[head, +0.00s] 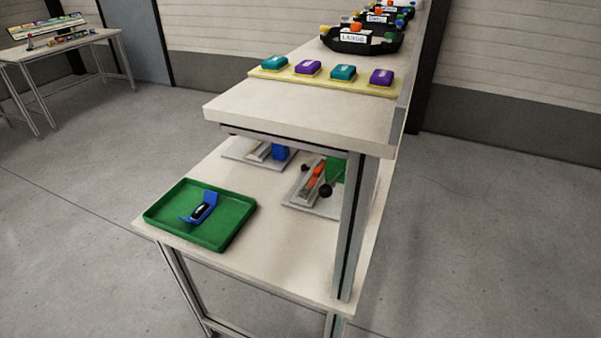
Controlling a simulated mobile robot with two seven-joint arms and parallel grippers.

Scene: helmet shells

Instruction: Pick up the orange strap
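An orange piece (315,173), which looks like the orange strap, lies on a grey plate (324,207) on the lower table. It is small in the view, and I cannot make out its full shape. The post and the upper shelf are close to it. Dark round knobs (325,190) and a green block (336,168) are beside it. Neither of my grippers is in the head view.
A green tray (165,222) holding a blue item (203,207) is at the lower table's left. An upper shelf (300,112) overhangs the back, with a metal post (352,230) in front. Teal and purple boxes (308,68) and black bins (362,42) stand above. Floor is clear around.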

